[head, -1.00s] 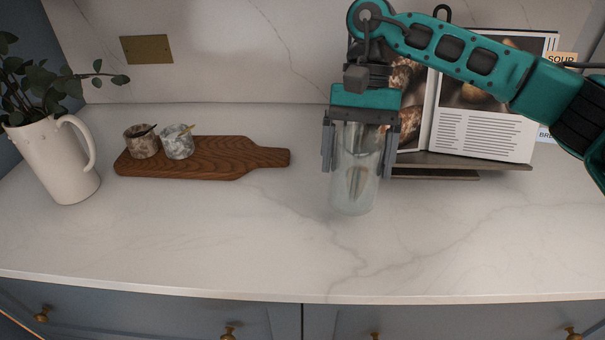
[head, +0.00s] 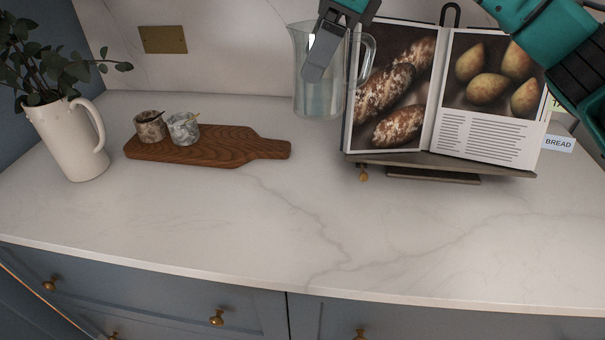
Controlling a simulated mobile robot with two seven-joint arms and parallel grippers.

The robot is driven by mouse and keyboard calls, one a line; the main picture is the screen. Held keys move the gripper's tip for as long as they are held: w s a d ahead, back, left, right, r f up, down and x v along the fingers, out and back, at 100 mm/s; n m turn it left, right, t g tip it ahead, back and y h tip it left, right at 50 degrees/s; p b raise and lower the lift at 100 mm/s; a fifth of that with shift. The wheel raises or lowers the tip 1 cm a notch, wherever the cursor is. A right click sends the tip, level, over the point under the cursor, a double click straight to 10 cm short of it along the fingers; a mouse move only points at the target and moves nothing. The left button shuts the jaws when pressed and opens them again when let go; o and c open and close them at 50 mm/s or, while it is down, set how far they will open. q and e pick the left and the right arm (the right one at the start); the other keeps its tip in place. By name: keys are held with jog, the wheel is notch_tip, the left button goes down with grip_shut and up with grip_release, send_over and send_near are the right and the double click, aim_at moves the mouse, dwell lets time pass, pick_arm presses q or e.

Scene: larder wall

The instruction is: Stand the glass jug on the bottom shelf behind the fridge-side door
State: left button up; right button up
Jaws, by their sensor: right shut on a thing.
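The clear glass jug (head: 320,98) is upright, with its handle to the right, at the top middle of the head view. My right gripper (head: 316,72) is shut on the jug, a finger overlapping its upper side. The jug appears held up off the counter, in front of the back wall. The exact grip contact is partly hidden by the finger and glass. My left gripper is out of view. No shelf or fridge-side door shows in this view.
An open cookbook on a stand (head: 440,166) is just right of the jug. A wooden board (head: 235,147) with two small stone pots, and a white pitcher (head: 65,140) with leaves, stand left. The front middle of the marble counter (head: 290,215) is clear.

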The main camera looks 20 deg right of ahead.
jog(key=shift+w+r+m, duration=0.1)
jog(key=shift+r+m, duration=0.2)
jog(key=shift+f, duration=0.25)
notch_tip(320, 180, down, 19)
jog(key=shift+f, duration=0.15)
jog(key=shift+f, duration=0.2)
jog(key=o, duration=1.3)
jog(key=shift+c, duration=0.2)
